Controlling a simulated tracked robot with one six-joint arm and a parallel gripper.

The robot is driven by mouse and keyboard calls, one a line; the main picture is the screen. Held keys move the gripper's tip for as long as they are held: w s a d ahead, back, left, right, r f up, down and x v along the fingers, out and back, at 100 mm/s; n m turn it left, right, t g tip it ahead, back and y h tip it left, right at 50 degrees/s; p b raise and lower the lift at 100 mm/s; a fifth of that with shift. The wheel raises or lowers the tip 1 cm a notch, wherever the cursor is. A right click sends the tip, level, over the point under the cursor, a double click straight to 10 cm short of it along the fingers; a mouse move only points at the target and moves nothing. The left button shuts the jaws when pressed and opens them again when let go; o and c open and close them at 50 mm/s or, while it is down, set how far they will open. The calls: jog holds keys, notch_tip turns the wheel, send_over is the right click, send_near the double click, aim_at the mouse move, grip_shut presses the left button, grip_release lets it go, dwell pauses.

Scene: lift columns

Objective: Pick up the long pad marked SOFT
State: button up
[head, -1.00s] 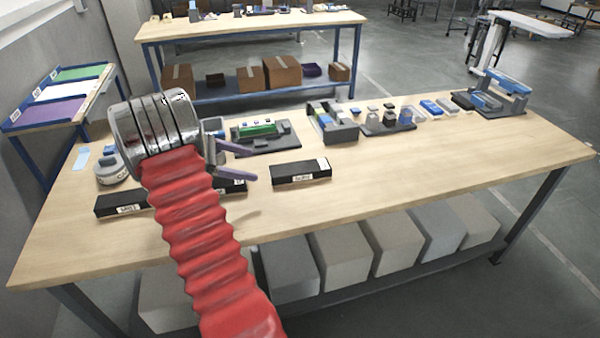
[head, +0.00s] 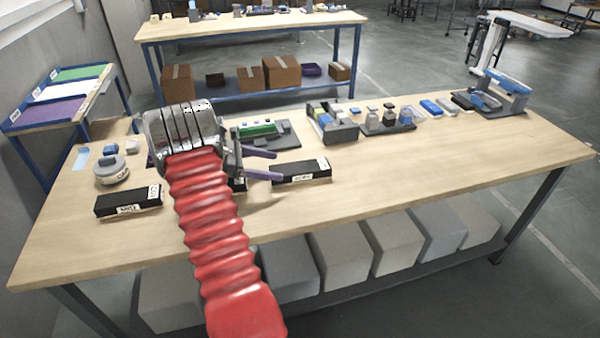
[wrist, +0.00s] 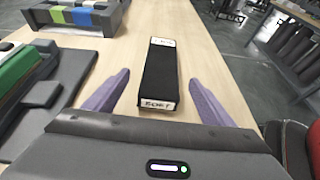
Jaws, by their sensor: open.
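A long black pad (wrist: 160,75) lies straight ahead of my gripper (wrist: 160,90) in the wrist view. The white label on its near end appears to read SOFT. My gripper's two purple fingers are open, one on each side of the pad's near end, with gaps and no visible contact. In the head view the gripper (head: 262,164) is just left of this pad (head: 302,173), its fingers pointing right. Another black pad (head: 128,203) lies at the left.
In the head view, a green-topped fixture (head: 262,133) stands behind the gripper, with a grey block holder (head: 335,127) to its right. A round labelled container (head: 111,171) sits at left. The front right of the wooden tabletop (head: 430,165) is clear.

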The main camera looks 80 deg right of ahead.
aim_at(293, 168)
jog(key=shift+x, duration=2.55)
jog(key=shift+x, duration=2.6)
jog(key=shift+s+r, duration=0.1)
jog(key=shift+c, duration=0.4)
jog(key=c, duration=1.4)
jog(key=shift+r, duration=0.15)
notch_tip(293, 168, up, 10)
jog(key=shift+f, duration=0.1)
